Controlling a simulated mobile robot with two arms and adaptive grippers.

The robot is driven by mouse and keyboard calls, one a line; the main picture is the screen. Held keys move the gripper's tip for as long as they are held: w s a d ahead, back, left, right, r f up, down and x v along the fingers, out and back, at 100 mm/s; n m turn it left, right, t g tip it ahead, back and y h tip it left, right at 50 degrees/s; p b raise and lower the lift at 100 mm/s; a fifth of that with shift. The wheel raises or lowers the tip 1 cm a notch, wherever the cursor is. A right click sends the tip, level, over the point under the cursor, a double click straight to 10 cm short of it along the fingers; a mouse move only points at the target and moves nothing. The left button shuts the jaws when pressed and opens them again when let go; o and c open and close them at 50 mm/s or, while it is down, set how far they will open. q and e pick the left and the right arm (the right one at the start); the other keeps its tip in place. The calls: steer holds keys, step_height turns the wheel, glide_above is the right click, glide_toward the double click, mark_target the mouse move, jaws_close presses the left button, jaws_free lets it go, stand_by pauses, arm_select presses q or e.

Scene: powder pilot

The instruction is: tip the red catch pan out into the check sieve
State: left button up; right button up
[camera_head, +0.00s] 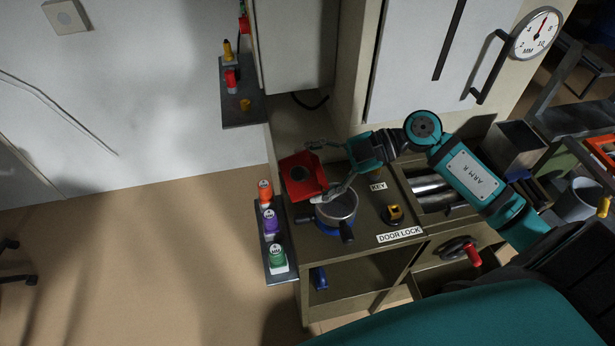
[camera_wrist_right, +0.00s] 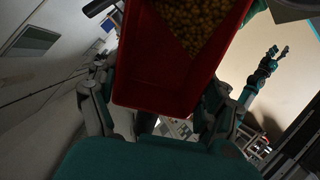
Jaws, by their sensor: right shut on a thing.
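The red catch pan (camera_head: 316,181) is held in my right gripper (camera_head: 333,177), above the cabinet top, up and left of the check sieve in the head view. In the right wrist view the pan (camera_wrist_right: 160,75) sits between the fingers (camera_wrist_right: 160,120). Yellow beads (camera_wrist_right: 200,22) are gathered at its far end and the near floor is bare. The check sieve (camera_head: 338,207) is a round grey mesh on a blue base; my right gripper partly covers its rim. My left gripper (camera_wrist_right: 278,52) shows small in the right wrist view, its fingers apart and empty.
Orange, purple and green knobs (camera_head: 269,222) line a side ledge left of the sieve. An open bay with metal cylinders (camera_head: 430,187) lies further right.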

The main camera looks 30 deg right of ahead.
steer(key=shift+s+d+f+t+y+b, duration=0.1)
steer(key=shift+s+d+t+y+b, duration=0.1)
steer(key=shift+d+y+b, duration=0.6)
steer(key=shift+s+d+f+t+y+b, duration=0.15)
steer(key=shift+d+y+b, duration=0.3)
steer(key=shift+b, duration=0.5)
steer(key=s+d+f+t+y+b, duration=0.1)
steer(key=s+d+t+y+b, duration=0.1)
steer(key=d+y+b, duration=0.5)
steer(key=t+y+b, duration=0.1)
steer(key=y+b, duration=0.1)
steer(key=b, duration=0.2)
steer(key=shift+s+d+f, duration=0.2)
steer(key=shift+d+f, duration=0.05)
steer(key=shift+d, duration=0.15)
steer(key=shift+y, duration=0.25)
